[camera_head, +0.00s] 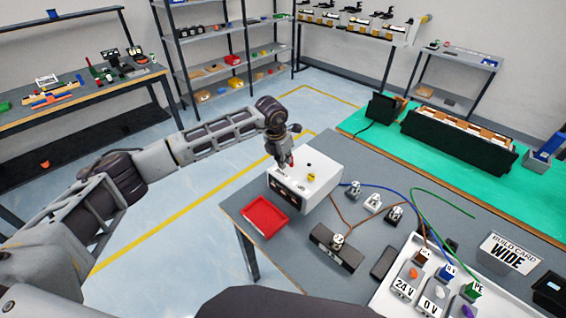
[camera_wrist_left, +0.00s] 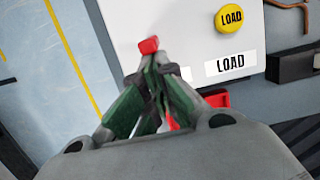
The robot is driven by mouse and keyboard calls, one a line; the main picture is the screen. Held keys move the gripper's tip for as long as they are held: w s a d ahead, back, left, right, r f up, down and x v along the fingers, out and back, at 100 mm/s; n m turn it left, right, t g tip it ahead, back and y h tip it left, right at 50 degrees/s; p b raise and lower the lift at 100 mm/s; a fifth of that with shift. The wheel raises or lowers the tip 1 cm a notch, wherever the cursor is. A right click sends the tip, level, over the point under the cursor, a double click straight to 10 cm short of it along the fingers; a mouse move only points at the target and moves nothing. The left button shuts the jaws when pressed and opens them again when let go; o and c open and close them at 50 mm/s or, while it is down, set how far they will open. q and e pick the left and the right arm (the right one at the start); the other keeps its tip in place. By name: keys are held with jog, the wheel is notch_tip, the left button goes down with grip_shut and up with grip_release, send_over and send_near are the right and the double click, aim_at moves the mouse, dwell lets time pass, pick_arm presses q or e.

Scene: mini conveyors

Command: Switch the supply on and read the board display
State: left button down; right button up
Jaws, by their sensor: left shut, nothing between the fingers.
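The white supply box (camera_head: 325,172) sits at the near table's far left corner, with dark windows on its front face. A yellow button (camera_head: 311,178) is on its top; the left wrist view shows this button marked LOAD (camera_wrist_left: 232,18). My left gripper (camera_head: 289,162) is shut and empty over the box's far left part. In the left wrist view its closed fingertips (camera_wrist_left: 152,66) are right by a small red switch (camera_wrist_left: 148,45); I cannot tell whether they touch. The white board (camera_head: 388,300) is at the lower right. I cannot make out a lit display. My right gripper is not in view.
A red tray (camera_head: 265,216) lies before the box. Blue, brown and green wires run across the table past several small terminals (camera_head: 373,202). A green mat (camera_head: 375,130) with dark machinery lies behind.

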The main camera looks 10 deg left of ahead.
pick_arm(q)
jog(key=shift+w+d+r+g+y, duration=0.25)
jog(key=shift+w+g+y, duration=0.25)
jog(key=shift+g, duration=0.2)
jog(key=shift+d, duration=0.1)
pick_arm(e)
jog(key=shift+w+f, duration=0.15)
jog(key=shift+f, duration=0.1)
pick_arm(q)
jog(key=shift+r, duration=0.1)
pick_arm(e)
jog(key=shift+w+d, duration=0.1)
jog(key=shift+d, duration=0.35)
pick_arm(q)
jog(key=shift+r, duration=0.1)
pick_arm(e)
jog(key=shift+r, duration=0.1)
pick_arm(q)
jog(key=shift+r, duration=0.65)
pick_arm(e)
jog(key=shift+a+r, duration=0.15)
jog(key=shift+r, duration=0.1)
